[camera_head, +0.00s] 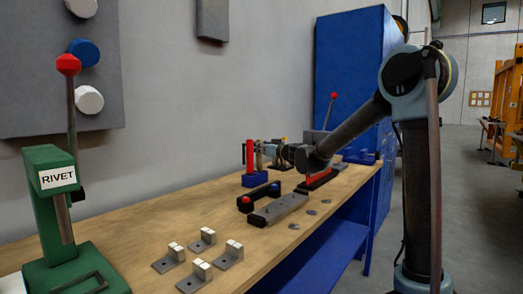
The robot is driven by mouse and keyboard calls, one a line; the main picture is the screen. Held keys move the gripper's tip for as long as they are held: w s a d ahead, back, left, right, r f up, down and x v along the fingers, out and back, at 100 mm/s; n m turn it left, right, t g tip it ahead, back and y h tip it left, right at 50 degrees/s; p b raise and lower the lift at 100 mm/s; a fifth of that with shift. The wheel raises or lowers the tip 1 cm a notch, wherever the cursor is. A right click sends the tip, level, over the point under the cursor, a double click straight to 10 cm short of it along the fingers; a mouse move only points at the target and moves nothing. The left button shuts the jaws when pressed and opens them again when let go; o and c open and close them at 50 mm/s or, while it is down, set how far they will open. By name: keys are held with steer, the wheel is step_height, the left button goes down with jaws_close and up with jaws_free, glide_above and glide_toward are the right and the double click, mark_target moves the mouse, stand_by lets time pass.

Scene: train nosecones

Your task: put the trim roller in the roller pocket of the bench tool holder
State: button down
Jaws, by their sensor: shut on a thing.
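My gripper (262,151) reaches in from the right, low over the far part of the bench, and points left. It is shut at an upright red bar (250,156), which I take to be the trim roller; it is too small to be sure. A low blue block (256,180) sits directly beneath the red bar, perhaps part of the bench tool holder. I cannot tell whether the bar is inside it, touching it or just above it. The roller pocket cannot be made out.
A green rivet press (52,190) stands at the front left. Several metal brackets (203,238), a grey bar (278,209) and a black handle-like part (258,195) lie on the wooden bench (130,225). A blue cabinet (350,75) stands behind. Bare wood lies left of the brackets.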

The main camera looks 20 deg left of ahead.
steer(key=c, duration=1.3)
jaws_free()
steer(key=v, duration=1.2)
